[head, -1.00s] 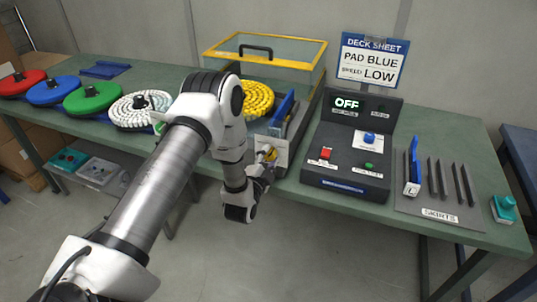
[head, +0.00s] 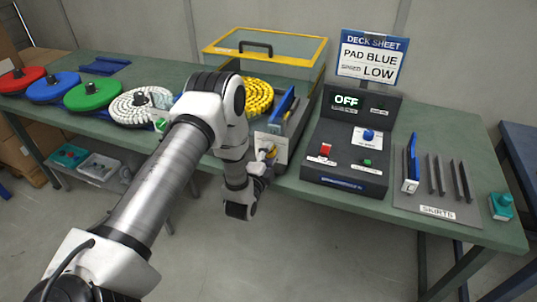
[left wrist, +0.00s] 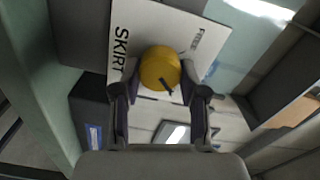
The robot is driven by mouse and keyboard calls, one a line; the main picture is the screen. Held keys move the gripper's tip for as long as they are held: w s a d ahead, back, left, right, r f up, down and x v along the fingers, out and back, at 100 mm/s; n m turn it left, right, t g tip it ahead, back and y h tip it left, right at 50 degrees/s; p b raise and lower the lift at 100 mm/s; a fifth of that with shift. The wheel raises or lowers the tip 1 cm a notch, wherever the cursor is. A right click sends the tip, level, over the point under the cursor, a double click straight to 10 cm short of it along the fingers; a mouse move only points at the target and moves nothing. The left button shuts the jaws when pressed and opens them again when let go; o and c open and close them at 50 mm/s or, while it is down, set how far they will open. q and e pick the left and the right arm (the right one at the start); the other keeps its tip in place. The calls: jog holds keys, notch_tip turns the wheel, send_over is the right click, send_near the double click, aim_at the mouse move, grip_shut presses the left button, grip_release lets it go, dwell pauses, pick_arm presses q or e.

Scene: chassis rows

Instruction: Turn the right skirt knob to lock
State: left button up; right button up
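The yellow skirt knob (left wrist: 159,68) sits on a white plate (left wrist: 204,34) lettered SKIRT, with a smaller label that seems to begin FREE. A dark pointer mark on the knob points to the lower right in the left wrist view. In the head view the white plate (head: 281,144) faces the table's front edge. My left gripper (left wrist: 161,73) has one finger on each side of the knob, with a narrow gap showing, so it looks open around it. It also shows in the head view (head: 265,160), partly covering the knob. My right gripper is not in view.
A dark control console (head: 345,170) with an OFF display stands right of the plate. A grey SKIRTS tray (head: 436,209) with several dark strips lies farther right. A yellow-framed clear case (head: 300,62) is behind, and several coloured discs line the left side.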

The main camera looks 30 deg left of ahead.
pick_arm(q)
jog(key=o, duration=0.4)
jog(key=shift+c, duration=0.2)
jog(key=v, duration=0.7)
jog(key=shift+s, duration=0.25)
